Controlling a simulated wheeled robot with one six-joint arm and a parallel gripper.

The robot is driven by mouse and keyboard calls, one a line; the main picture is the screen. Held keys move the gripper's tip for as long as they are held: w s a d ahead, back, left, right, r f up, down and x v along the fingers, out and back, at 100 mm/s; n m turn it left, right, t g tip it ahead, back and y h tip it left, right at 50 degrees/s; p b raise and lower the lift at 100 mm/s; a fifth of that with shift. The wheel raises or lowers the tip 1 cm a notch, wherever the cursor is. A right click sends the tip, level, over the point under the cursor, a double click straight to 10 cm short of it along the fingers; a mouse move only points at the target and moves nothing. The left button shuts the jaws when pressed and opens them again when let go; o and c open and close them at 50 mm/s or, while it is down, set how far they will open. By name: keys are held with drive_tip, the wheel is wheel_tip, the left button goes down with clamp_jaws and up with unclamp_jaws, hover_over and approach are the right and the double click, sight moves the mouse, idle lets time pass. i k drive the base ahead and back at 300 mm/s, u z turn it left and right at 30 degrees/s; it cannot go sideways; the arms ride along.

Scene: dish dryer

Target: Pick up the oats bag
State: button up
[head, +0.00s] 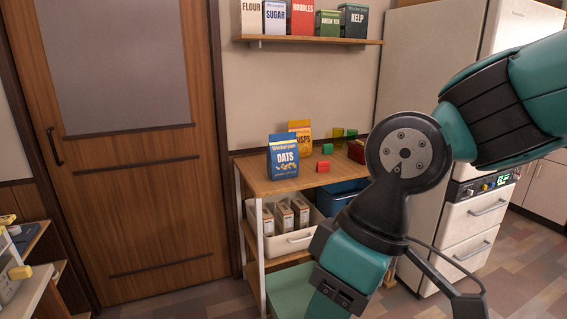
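The oats bag (284,157) is a blue upright bag with "OATS" in pale letters and a yellow picture. It stands near the front left of the top shelf of a wooden rack (262,184). Its front faces me and nothing covers it. My teal and black arm comes in from the upper right and bends down to the bottom edge, to the right of the bag and apart from it in the picture. My gripper's fingertips are not visible, so I cannot see their opening.
A yellow-orange chips bag (300,138) stands close behind the oats bag. A white bin (294,240) with boxes is below. The wall shelf (310,40) holds several packages.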

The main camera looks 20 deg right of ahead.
sight(282, 157)
drive_tip(key=z, duration=0.75)
drive_tip(key=i, duration=2)
drive_tip(key=u, duration=0.8)
